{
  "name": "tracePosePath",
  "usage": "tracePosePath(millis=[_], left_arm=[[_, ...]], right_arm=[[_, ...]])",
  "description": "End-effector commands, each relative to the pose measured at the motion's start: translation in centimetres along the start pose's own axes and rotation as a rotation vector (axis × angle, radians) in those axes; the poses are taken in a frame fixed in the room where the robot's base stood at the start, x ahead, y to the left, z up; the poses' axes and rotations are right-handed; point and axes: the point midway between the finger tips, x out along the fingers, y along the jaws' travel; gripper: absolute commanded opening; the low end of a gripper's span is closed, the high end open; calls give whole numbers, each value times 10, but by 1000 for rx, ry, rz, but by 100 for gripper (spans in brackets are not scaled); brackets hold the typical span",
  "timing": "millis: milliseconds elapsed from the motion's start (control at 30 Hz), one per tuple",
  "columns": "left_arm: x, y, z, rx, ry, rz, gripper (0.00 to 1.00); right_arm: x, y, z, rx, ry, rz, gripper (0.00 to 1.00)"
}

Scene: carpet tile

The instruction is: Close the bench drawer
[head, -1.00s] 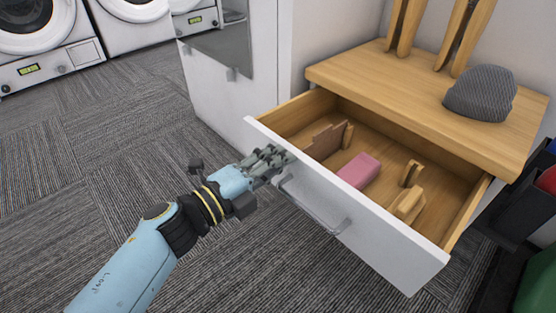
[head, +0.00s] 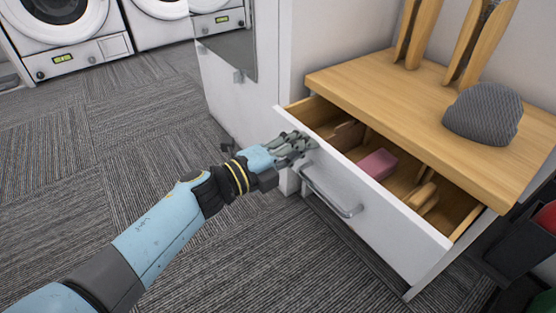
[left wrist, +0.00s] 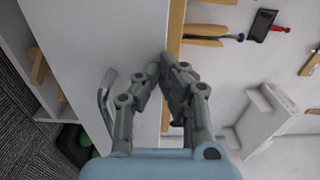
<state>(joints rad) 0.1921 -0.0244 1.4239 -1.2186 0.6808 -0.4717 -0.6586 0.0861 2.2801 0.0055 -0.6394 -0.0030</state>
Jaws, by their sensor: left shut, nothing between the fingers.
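The bench drawer (head: 390,215) is partly open, with a white front and a wooden inside. A pink block (head: 377,164) and several wooden pieces (head: 422,196) lie in it. Its grey bar handle (head: 330,192) is on the front. My left gripper (head: 304,143) is shut and empty, at the left part of the drawer front near its top edge, left of the handle. In the left wrist view the shut fingers (left wrist: 166,72) lie over the drawer front, with the handle (left wrist: 106,98) to their left. My right gripper is not in view.
The wooden bench top (head: 405,105) above the drawer holds a grey knit cap (head: 484,113) and upright wooden pieces (head: 417,32). A white cabinet (head: 235,85) stands to the left. Dark bins (head: 515,240) stand at the right. The carpet (head: 120,175) at the left is clear.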

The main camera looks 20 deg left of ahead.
Motion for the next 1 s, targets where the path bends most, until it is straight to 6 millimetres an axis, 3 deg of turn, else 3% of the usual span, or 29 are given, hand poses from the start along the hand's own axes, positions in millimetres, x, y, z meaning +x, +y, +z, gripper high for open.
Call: tracePosePath(millis=[300,500,1000], left_arm=[[45,0,0,-1,-1,-2,0],[64,0,0,-2,-1,0,0],[75,0,0,0,0,1,0]], right_arm=[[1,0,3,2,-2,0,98],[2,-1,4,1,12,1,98],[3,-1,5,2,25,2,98]])
